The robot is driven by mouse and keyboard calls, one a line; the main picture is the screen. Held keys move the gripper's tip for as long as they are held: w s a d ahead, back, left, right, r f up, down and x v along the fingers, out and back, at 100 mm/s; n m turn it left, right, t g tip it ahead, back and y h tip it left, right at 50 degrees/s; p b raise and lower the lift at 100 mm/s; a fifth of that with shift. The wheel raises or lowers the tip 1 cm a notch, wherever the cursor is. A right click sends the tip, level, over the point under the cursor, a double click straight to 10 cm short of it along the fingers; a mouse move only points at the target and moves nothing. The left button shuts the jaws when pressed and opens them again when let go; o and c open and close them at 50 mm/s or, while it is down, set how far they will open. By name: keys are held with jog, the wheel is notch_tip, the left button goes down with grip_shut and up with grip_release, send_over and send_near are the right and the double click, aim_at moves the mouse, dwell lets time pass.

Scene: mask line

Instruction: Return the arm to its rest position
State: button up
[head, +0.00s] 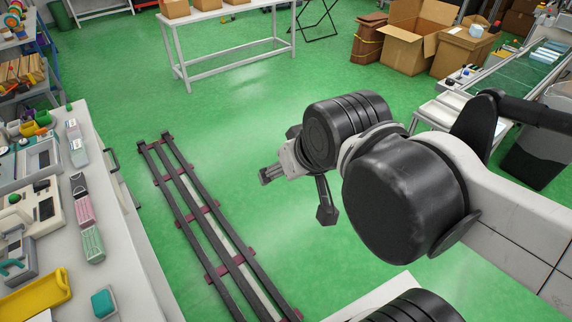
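My arm reaches in from the right side of the head view, its white and black links held above the green floor. My gripper (296,192) is at the end of the arm, near the middle of the picture. One finger points left and the other points down, with a wide gap between them. Nothing shows between the fingers. The gripper is in the air, to the right of the floor rails and touching nothing that I can see.
Dark rails (205,220) run along the floor. A workbench (120,225) with mask packs, devices and a yellow tray (36,297) stands at left. A white table (235,60) is at the back. Cardboard boxes (408,50) and a conveyor (520,70) are at right. Open floor surrounds the rails.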

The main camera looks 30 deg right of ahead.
notch_tip(320, 180, down, 4)
jog(key=b, duration=0.4)
dwell(0.9)
